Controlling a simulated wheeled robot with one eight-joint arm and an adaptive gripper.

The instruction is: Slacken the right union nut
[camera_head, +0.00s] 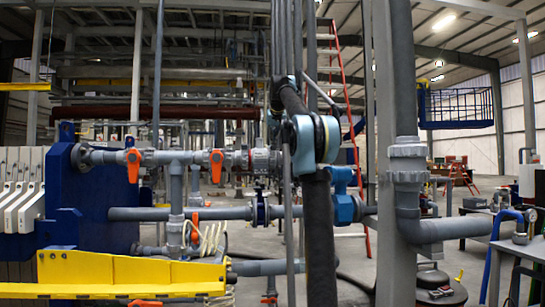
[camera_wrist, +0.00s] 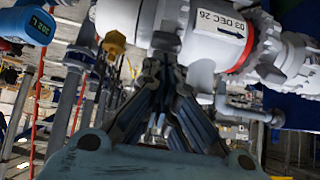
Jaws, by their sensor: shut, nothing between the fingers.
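In the wrist view, a light grey pipe body (camera_wrist: 205,50) with a white date label and a red band runs across the top. A ribbed grey collar (camera_wrist: 262,42) sits right of the red band. Another ribbed part (camera_wrist: 172,18) is left of the label; I cannot tell which one is the right union nut. My gripper (camera_wrist: 160,68) is shut and empty, its fingertips close below the pipe body; contact cannot be told. In the head view, the grey pipe line (camera_head: 178,157) has ribbed fittings (camera_head: 262,160) left of my arm, which hides part of it. My gripper is not distinguishable there.
Orange valve handles (camera_head: 133,165) stand on the pipe line. A blue press frame (camera_head: 75,190) and yellow tray (camera_head: 130,272) are at left. A blue valve actuator (camera_head: 343,190) and a thick grey vertical pipe (camera_head: 405,80) are right of my arm. The wrist view shows a blue device (camera_wrist: 38,25).

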